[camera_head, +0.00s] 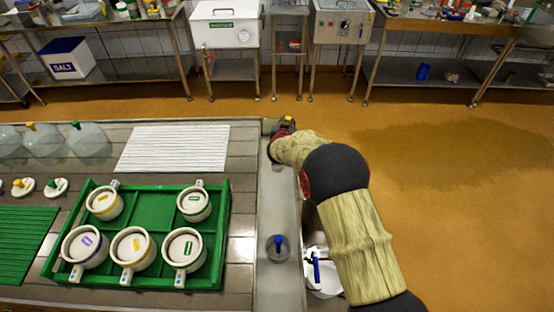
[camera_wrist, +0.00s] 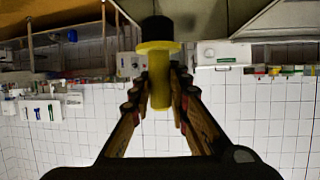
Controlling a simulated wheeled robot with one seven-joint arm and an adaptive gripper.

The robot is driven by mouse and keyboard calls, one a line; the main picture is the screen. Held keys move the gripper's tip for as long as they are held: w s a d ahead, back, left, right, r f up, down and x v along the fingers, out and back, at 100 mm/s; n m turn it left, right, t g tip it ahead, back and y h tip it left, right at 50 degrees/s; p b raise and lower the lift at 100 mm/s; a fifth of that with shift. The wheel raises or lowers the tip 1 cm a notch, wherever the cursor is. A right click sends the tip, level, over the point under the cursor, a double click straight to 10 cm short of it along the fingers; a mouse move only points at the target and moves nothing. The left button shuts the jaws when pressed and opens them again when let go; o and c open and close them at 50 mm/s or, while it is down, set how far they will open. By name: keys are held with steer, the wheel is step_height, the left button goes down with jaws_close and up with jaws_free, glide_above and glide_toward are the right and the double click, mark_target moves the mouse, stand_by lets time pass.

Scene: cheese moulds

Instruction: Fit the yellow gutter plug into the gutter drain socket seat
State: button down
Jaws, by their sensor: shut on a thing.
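The yellow gutter plug (camera_wrist: 159,88) is in the wrist view, with a yellow stem, a wider yellow flange and a black end pointing toward the picture top. My gripper (camera_wrist: 160,84) is shut on its stem. In the head view my gripper (camera_head: 285,124) is at the far end of the grey gutter (camera_head: 278,205), partly hidden by my wrist, and the plug is hard to make out there. A dark plug with a blue handle (camera_head: 278,243) stands upright in the near part of the gutter. I cannot make out which drain socket seat is the yellow one.
Left of the gutter, a green tray (camera_head: 152,210) holds several white moulds with handles. A white ribbed mat (camera_head: 174,148) lies behind it. A white container with a blue handle (camera_head: 322,282) is right of the gutter, near my arm. Open floor lies to the right.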

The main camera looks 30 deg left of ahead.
steer(key=shift+s+f+b, duration=0.55)
steer(key=shift+s+f, duration=0.95)
steer(key=shift+f, duration=0.3)
steer(key=shift+s+f+b, duration=0.5)
steer(key=shift+s+f, duration=1)
steer(key=shift+f, duration=0.25)
steer(key=shift+s+f+b, duration=0.55)
steer(key=shift+s+f, duration=0.95)
steer(key=shift+f, duration=0.3)
steer(key=shift+f, duration=0.15)
steer(key=c, duration=2.1)
jaws_free()
steer(key=shift+c, duration=0.2)
steer(key=o, duration=0.4)
steer(key=shift+o, duration=0.3)
